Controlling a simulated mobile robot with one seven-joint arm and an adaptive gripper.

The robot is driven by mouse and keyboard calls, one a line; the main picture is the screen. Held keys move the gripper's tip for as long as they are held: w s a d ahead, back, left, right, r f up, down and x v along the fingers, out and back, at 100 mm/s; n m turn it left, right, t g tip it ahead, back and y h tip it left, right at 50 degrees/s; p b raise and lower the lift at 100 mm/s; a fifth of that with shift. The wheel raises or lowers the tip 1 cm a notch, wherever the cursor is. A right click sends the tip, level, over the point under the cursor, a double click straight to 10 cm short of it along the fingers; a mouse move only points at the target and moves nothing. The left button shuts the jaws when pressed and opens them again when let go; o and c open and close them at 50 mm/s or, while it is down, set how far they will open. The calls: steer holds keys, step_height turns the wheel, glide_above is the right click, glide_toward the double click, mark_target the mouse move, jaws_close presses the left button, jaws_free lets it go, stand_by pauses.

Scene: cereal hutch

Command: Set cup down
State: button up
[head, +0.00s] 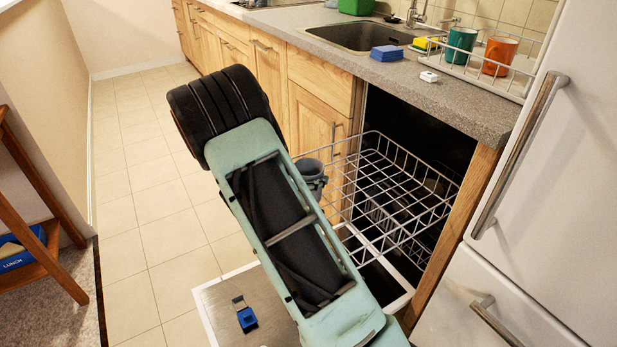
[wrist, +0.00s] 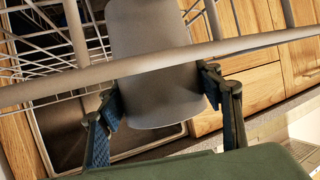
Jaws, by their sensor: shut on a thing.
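A plain grey cup (wrist: 155,25) is between the two fingers of my gripper (wrist: 162,97) in the wrist view. The fingers are shut on its sides. A wire bar of the dishwasher's upper rack (wrist: 60,88) crosses in front of the cup in that view; I cannot tell if they touch. In the head view the grey cup (head: 311,172) shows beside my arm, at the left side of the pulled-out upper rack (head: 400,140).
The dishwasher's open door (head: 225,305) lies low, with a small blue item (head: 246,317) on it. A counter dish rack (head: 505,80) holds a teal cup (head: 461,45) and an orange cup (head: 499,55). A fridge (head: 540,180) stands close at right. The visible upper rack is largely empty.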

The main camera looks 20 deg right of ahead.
steer(key=shift+f, duration=0.15)
steer(key=o, duration=1.2)
steer(key=shift+c, duration=0.2)
steer(key=shift+s+a+r, duration=0.1)
steer(key=shift+a+r, duration=0.05)
steer(key=shift+r, duration=0.1)
steer(key=p+v, duration=0.3)
steer(key=v, duration=0.8)
steer(key=shift+s+a, duration=0.2)
steer(key=shift+a, duration=0.05)
